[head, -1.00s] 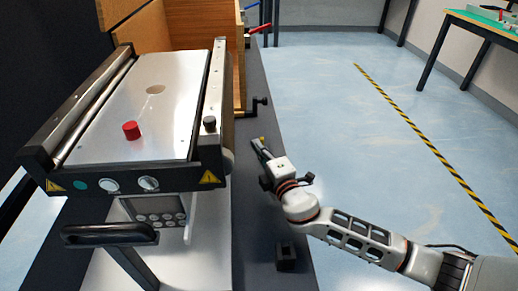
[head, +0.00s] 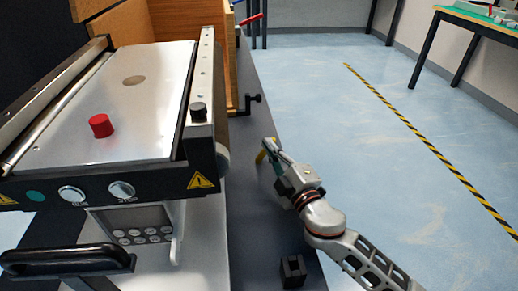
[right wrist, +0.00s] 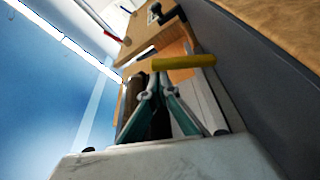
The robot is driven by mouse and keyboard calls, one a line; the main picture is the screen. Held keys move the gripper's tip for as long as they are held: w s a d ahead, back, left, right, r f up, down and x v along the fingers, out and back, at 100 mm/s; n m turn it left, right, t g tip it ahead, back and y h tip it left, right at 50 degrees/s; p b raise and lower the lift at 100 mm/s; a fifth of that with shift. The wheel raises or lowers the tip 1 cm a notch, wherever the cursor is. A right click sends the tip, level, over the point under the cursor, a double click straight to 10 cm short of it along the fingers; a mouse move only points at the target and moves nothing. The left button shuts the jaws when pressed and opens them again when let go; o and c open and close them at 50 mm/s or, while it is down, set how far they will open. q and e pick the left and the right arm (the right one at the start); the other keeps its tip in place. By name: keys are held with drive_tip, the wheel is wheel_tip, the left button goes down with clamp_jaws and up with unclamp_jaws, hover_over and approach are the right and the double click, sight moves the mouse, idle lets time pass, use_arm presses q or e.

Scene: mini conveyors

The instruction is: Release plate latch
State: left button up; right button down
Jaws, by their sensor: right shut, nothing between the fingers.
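The mini conveyor with its bright metal plate (head: 160,90) fills the left of the head view. A red knob (head: 101,125) stands on the plate, and a black knob (head: 198,112) stands on the right side rail. My right gripper (head: 269,151) is right of the conveyor, over the dark bench edge. Its fingers are together and empty. A short yellow bar (head: 261,157) shows at the fingertips. In the right wrist view the yellow bar (right wrist: 185,62) lies across just beyond the fingertips; contact is unclear. I cannot tell which part is the plate latch. My left gripper is not in view.
A black crank handle (head: 250,100) sticks out beyond the gripper, beside a wooden box (head: 213,60). A small black block (head: 292,270) sits on the bench nearer me. A black bar handle (head: 65,261) is at front left. Open floor lies to the right.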

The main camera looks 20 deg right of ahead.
drive_tip(key=shift+s+d+f, duration=0.1)
drive_tip(key=shift+s+d, duration=0.05)
drive_tip(key=shift+d, duration=0.45)
drive_tip(key=shift+s+d+f, duration=0.2)
drive_tip(key=shift+d+f, duration=0.4)
drive_tip(key=shift+d, duration=0.15)
drive_tip(key=shift+s, duration=0.1)
drive_tip(key=s+f, duration=0.1)
drive_tip(key=s, duration=1)
drive_tip(key=shift+s+d+f, duration=0.25)
drive_tip(key=shift+s, duration=0.15)
